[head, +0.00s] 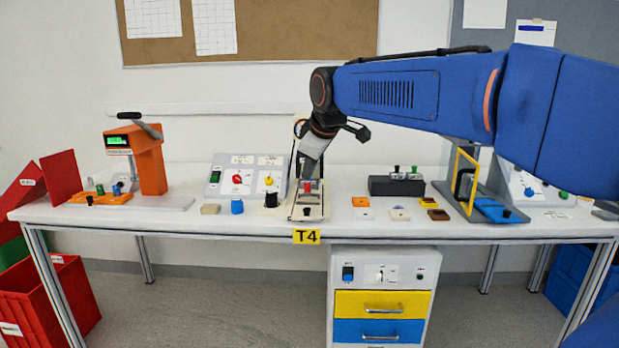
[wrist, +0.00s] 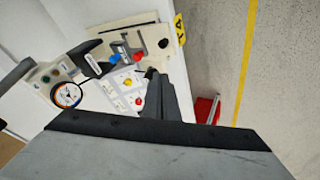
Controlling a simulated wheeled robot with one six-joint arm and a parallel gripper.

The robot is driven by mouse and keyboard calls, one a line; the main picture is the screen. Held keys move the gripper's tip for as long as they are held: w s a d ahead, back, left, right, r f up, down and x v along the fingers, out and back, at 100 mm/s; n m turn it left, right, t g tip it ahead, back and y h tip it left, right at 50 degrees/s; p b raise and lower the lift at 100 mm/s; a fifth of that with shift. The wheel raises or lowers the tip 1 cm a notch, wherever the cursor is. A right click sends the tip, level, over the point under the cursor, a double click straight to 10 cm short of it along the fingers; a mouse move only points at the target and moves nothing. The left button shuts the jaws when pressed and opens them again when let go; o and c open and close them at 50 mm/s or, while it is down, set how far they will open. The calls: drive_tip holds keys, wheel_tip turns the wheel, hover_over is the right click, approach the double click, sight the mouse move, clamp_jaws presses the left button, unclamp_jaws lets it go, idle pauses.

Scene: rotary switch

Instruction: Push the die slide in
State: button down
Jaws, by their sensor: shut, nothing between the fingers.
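The press at the T4 label has a beige base plate (head: 307,213) in the middle of the bench. A flat plate with a black knob (wrist: 163,43), which looks like the die slide, shows at its front in the wrist view. Red and blue pieces (wrist: 138,57) stand behind the knob. My gripper (head: 308,178) points down over this press, and its dark fingers also show in the wrist view (wrist: 153,75). The fingers are shut and empty, and look apart from the knob. My gripper and wrist hide part of the press, so I cannot tell how far in the slide sits.
An orange press (head: 150,158) is farther left. Small coloured blocks (head: 361,202) and a yellow frame (head: 466,180) with a blue slide are to the right.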

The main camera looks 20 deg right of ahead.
sight(308, 184)
drive_tip(key=w+f, duration=0.2)
drive_tip(key=w+d+f, duration=0.1)
drive_tip(key=w+f, duration=0.1)
drive_tip(key=w, duration=0.1)
drive_tip(key=w+f, duration=0.3)
drive_tip(key=shift+d+f, duration=0.1)
drive_tip(key=shift+d, duration=0.05)
drive_tip(key=shift+w+d, duration=0.2)
drive_tip(key=shift+w, duration=0.15)
drive_tip(key=shift+w+d, duration=0.25)
drive_tip(key=shift+w, duration=0.45)
drive_tip(key=shift+w+d, duration=0.2)
drive_tip(key=shift+w, duration=0.5)
drive_tip(key=shift+w+d, duration=0.25)
drive_tip(key=shift+w, duration=0.45)
